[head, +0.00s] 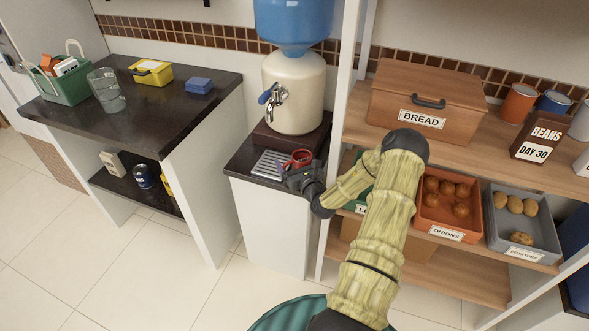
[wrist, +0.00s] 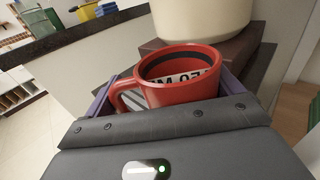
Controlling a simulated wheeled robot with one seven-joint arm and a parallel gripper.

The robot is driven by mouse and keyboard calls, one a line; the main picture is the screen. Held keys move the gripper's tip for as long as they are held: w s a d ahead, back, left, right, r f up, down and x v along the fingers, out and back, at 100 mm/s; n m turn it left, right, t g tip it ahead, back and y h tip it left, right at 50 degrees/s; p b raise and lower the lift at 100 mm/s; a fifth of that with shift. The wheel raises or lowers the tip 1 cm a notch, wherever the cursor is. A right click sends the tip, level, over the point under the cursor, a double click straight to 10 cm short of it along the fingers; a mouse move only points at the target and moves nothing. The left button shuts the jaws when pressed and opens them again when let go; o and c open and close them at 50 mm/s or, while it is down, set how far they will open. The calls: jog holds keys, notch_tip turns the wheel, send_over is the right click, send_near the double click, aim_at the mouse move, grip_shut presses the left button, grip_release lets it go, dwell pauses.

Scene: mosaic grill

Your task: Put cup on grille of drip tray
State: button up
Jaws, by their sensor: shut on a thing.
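The red cup (head: 300,157) is at the right end of the slatted metal drip tray grille (head: 268,165), below and to the right of the dispenser's tap (head: 273,98). In the wrist view the red cup (wrist: 180,82) is upright, with its handle to the left. My gripper (head: 299,172) is shut on the cup, with a purple finger on each side of it. A bit of the grille (wrist: 132,101) shows behind the handle. I cannot tell whether the cup's base touches the grille; my gripper hides it.
A cream water dispenser (head: 299,92) with a blue bottle (head: 293,20) stands behind the tray on a brown base. A white shelf post (head: 346,120) rises close on the right. A dark counter (head: 130,115) with a glass, basket and boxes is at left.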

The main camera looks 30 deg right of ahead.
jog(key=shift+f, duration=1.7)
jog(key=shift+f, duration=0.1)
jog(key=o, duration=0.7)
jog(key=shift+o, duration=0.2)
jog(key=s+a, duration=0.1)
jog(key=s, duration=1.1)
jog(key=shift+a+b, duration=0.25)
jog(key=shift+b, duration=0.1)
jog(key=shift+w+a, duration=0.1)
